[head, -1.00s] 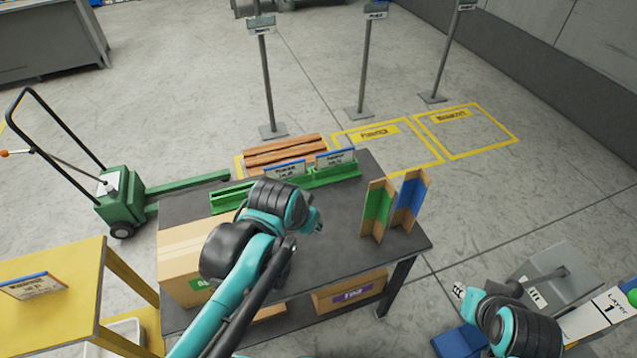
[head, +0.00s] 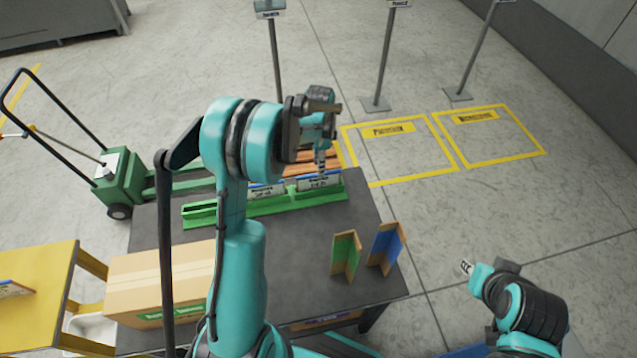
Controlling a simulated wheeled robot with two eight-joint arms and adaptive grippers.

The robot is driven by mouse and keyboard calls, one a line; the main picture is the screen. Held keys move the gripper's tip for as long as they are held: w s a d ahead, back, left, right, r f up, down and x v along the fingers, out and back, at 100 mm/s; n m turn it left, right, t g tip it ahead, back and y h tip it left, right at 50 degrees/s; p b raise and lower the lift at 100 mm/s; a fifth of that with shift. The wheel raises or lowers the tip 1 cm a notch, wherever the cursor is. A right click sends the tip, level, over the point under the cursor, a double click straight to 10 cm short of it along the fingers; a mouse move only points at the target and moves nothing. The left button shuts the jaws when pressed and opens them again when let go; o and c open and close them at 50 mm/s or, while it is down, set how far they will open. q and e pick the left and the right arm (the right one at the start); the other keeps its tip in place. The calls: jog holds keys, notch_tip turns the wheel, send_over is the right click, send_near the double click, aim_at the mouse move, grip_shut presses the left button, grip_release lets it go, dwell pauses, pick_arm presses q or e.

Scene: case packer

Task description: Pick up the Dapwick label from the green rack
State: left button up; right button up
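The green rack (head: 215,211) stands along the far edge of the dark table. Two white labels with blue top edges stand in it: a left label (head: 266,190) and a right label (head: 331,181). Their print is too small to read, so I cannot tell which is Dapwick. Whether the fingers are open or touching the label is not clear. My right gripper (head: 467,268) is low at the right, away from the rack, and its fingers are mostly hidden.
Small green (head: 346,256) and blue (head: 385,245) dividers stand on the table's right side. A cardboard box (head: 150,282) sits at its left front. Behind the rack lies a wooden pallet (head: 327,157). A yellow table (head: 40,300) and green pallet jack (head: 122,186) are at left.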

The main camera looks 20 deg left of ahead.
aim_at(319, 183)
pick_arm(q)
jog(key=f, duration=0.2)
jog(key=f+b, duration=0.1)
jog(key=f, duration=0.3)
jog(key=shift+w+a+f+b, duration=0.2)
jog(key=shift+w+f+b, duration=0.1)
jog(key=shift+f+b, duration=0.1)
jog(key=shift+r, duration=0.15)
jog(key=shift+c, duration=1)
grip_shut()
